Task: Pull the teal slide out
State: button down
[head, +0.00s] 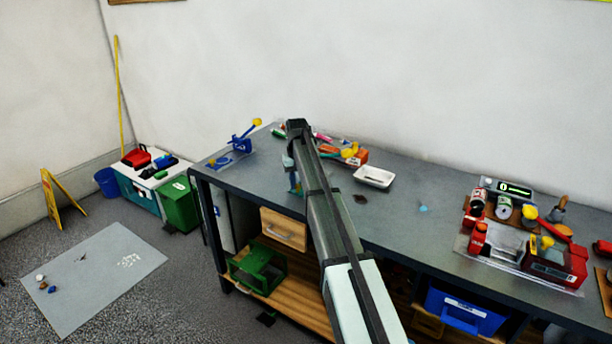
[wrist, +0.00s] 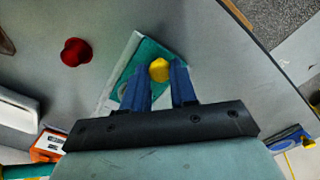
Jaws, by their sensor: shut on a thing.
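The teal slide (wrist: 146,50) lies flat on the grey bench top in the wrist view, next to a pale strip or frame (wrist: 123,58) along its left side. A yellow knob (wrist: 159,69) stands on the slide. My gripper (wrist: 161,78) has its two blue fingers on either side of the knob and is shut on it. The fingers cover part of the slide. In the head view my arm hides the slide, and only part of my gripper (head: 294,180) shows beside the arm, low over the bench.
A red round object (wrist: 75,52) stands left of the slide. A white tray (head: 374,176), an orange box (wrist: 48,146) and a blue fixture with a yellow knob (head: 240,142) are also on the bench (head: 400,215). The bench's front edge is close to the slide.

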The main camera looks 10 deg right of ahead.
jog(key=shift+s+a, duration=0.4)
jog(key=shift+s, duration=0.05)
jog(key=c, duration=0.9)
grip_release()
jog(key=shift+r, duration=0.1)
notch_tip(320, 180, up, 14)
jog(key=shift+f, duration=0.2)
